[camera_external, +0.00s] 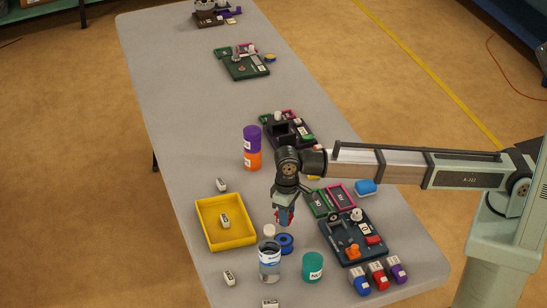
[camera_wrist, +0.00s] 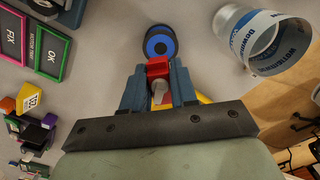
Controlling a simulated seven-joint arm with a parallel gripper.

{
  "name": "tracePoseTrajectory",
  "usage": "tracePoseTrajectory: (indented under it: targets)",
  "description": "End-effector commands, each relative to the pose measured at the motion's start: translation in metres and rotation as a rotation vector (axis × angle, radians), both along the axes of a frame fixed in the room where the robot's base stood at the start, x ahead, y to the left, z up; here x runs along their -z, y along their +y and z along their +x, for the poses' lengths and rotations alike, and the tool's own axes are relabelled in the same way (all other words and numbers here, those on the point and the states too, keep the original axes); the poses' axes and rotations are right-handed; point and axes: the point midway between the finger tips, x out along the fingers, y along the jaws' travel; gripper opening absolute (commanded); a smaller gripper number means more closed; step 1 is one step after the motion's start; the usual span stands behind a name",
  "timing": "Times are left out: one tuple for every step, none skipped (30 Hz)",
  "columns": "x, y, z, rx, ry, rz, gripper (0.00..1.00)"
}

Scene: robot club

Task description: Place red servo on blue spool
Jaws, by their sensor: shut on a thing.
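My gripper (camera_external: 284,212) points down above the table, and its fingers also show in the wrist view (camera_wrist: 158,88). It is shut on the red servo (camera_wrist: 158,67), whose red body sticks out between the fingertips. In the external view the servo (camera_external: 282,215) is a small red patch between the fingers. The blue spool (camera_external: 286,245), a dark blue ring with a black hub, lies flat on the table below the gripper. It shows just beyond the servo in the wrist view (camera_wrist: 160,31). The servo appears held above the spool, apart from it.
A yellow tray (camera_external: 250,239) is left. A dark parts board (camera_external: 335,247) is right. Purple and orange cylinders (camera_external: 252,160) stand behind.

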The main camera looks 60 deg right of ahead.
Motion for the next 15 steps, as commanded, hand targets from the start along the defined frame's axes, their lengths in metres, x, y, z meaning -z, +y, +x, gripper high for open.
tracePoseTrajectory:
  targets:
    - [0.010, -0.001, -0.001, 0.000, 0.002, -0.001, 0.00]
    - [0.015, -0.001, -0.001, 0.000, 0.002, -0.001, 0.00]
    - [0.021, -0.001, -0.001, 0.000, 0.001, -0.001, 0.00]
    - [0.025, 0.000, -0.001, 0.000, 0.001, -0.001, 0.00]
    - [0.028, 0.000, 0.000, 0.000, 0.001, -0.001, 0.00]
    - [0.031, 0.000, 0.000, 0.000, 0.001, -0.001, 0.00]
    - [0.033, 0.000, 0.000, 0.000, 0.001, 0.000, 0.00]
    - [0.034, 0.000, 0.000, 0.000, 0.000, 0.000, 0.00]
    - [0.036, 0.000, 0.000, 0.000, 0.000, 0.000, 0.00]
    - [0.038, 0.000, 0.000, 0.000, 0.000, 0.000, 0.00]
    - [0.041, 0.000, 0.000, 0.000, 0.000, 0.000, 0.00]
    - [0.045, 0.000, 0.000, 0.000, 0.001, 0.000, 0.00]
    - [0.049, 0.000, 0.000, 0.000, 0.001, -0.001, 0.00]
    - [0.053, 0.000, 0.000, 0.000, 0.002, -0.001, 0.00]
    - [0.058, 0.000, 0.000, 0.000, 0.002, -0.001, 0.00]
